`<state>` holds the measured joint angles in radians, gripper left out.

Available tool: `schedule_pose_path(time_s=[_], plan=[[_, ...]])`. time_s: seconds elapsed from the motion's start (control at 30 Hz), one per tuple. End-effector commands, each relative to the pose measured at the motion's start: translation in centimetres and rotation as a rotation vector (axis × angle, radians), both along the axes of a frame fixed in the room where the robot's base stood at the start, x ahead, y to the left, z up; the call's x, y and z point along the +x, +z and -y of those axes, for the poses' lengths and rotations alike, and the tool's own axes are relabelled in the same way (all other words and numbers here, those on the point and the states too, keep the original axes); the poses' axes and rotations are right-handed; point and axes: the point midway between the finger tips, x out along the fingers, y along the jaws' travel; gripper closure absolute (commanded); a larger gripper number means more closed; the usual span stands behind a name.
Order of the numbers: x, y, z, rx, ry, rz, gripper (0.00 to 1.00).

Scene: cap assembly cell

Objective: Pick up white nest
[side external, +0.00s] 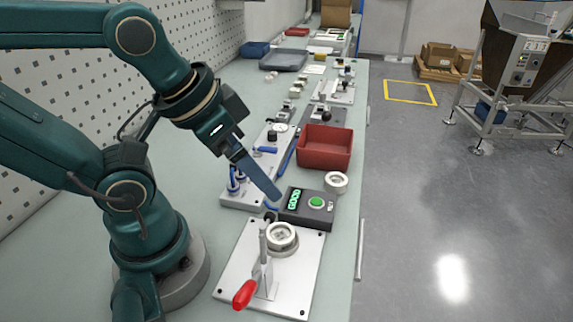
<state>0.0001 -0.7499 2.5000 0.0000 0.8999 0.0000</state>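A white ring-shaped part (281,235), which looks like the white nest, sits in a round holder on a metal plate (240,272). A toggle clamp with a red handle (244,294) stands at the front of it. A second white ring (336,182) lies on the bench by the red bin; I cannot tell for sure which of the two is the nest. My gripper (275,198) points down to the right, above and behind the holder, apart from both rings. Its long blue-grey fingers overlap from this side, so the gap between them is hidden.
A black box with a green button (316,202) and a lit "GOOD" display stands right behind the holder plate. A red bin (323,150) stands behind it. Blue-handled fixtures (235,182) are at the left. The bench's right edge (352,235) is near the plate.

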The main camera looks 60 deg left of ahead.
Motion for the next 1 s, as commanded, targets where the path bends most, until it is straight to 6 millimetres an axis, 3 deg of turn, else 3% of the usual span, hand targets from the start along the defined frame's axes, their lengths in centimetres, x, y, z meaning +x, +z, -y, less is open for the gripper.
schedule_pose_path(time_s=[0.37, 0.57, 0.8, 1.0], plan=[[0.1, 0.1, 0.0, -0.012, 0.022, 0.003, 0.04], [1.7, 0.1, 0.1, -0.076, 0.146, -0.041, 0.04], [3.9, -2.9, 0.2, -0.116, 0.287, -0.230, 0.04], [4.6, -6.2, 0.4, -0.110, 0.354, -0.386, 0.04]])
